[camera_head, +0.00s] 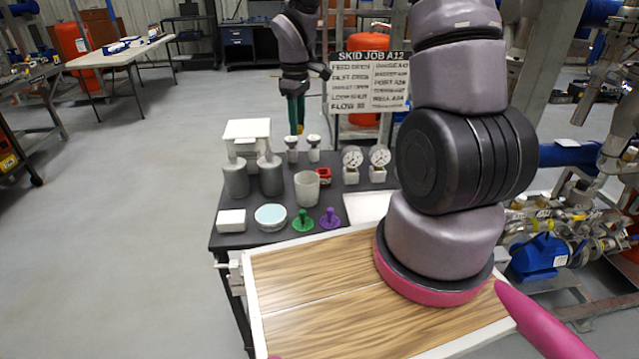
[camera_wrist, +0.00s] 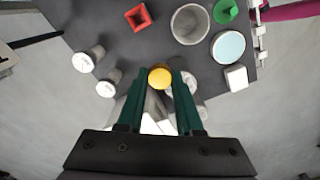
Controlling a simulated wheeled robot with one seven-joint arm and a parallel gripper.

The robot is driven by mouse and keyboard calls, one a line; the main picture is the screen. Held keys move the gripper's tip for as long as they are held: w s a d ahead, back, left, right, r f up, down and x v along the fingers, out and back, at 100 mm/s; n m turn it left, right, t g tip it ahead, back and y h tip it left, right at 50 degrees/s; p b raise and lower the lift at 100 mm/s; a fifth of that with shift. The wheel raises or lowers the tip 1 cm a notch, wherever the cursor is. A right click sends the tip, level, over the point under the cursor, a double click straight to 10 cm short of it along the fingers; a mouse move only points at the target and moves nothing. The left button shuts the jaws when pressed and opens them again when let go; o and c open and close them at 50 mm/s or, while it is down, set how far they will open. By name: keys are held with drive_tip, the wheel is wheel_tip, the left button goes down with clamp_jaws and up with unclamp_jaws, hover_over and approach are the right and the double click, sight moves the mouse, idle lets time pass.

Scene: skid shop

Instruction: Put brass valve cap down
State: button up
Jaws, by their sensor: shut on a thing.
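The brass valve cap (camera_wrist: 160,77) shows as a round yellow piece between the fingertips in the wrist view. My gripper (camera_wrist: 159,82) is shut on it, with a dark green finger on each side. In the head view my gripper (camera_head: 297,115) points down behind the dark table (camera_head: 228,240)'s back row.
A sign (camera_head: 370,82) stands behind.

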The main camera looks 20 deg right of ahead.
drive_tip(key=shift+n, duration=0.7)
drive_tip(key=f, duration=0.4)
drive_tip(key=a+f, duration=0.1)
drive_tip(key=f, duration=0.3)
drive_tip(key=a+f, duration=0.1)
drive_tip(key=f, duration=0.4)
drive_tip(key=shift+d+f, duration=0.1)
drive_tip(key=shift+f, duration=2.25)
drive_tip(key=o, duration=1)
drive_tip(key=shift+f, duration=0.15)
